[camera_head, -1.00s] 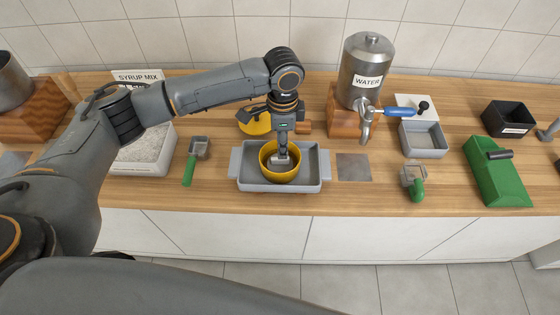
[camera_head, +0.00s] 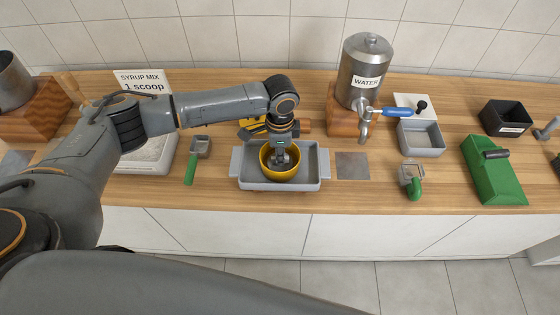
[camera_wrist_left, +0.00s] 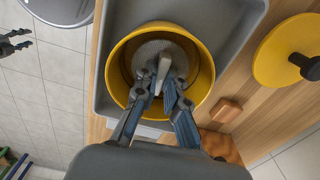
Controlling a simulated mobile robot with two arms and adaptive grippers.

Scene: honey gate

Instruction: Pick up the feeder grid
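The feeder grid (camera_wrist_left: 150,50) looks to be the grey speckled disc inside the yellow pot (camera_wrist_left: 123,80), with a pale upright handle (camera_wrist_left: 162,72). The pot (camera_head: 266,173) stands in the grey tray (camera_head: 240,178). My left gripper (camera_head: 280,157) points down into the pot. In the left wrist view its fingers (camera_wrist_left: 159,92) stand apart on either side of the handle; contact is not clear. In the head view the pot and gripper hide the disc. A dark gripper (camera_wrist_left: 14,43), apparently my right one, shows over the floor with its fingers parted.
A yellow lid (camera_wrist_left: 285,45) lies behind the tray, near a small wooden block (camera_wrist_left: 226,110). A green-handled scoop (camera_head: 191,168) lies left of the tray. A grey plate (camera_head: 353,166) and the water dispenser (camera_head: 364,80) are to the right.

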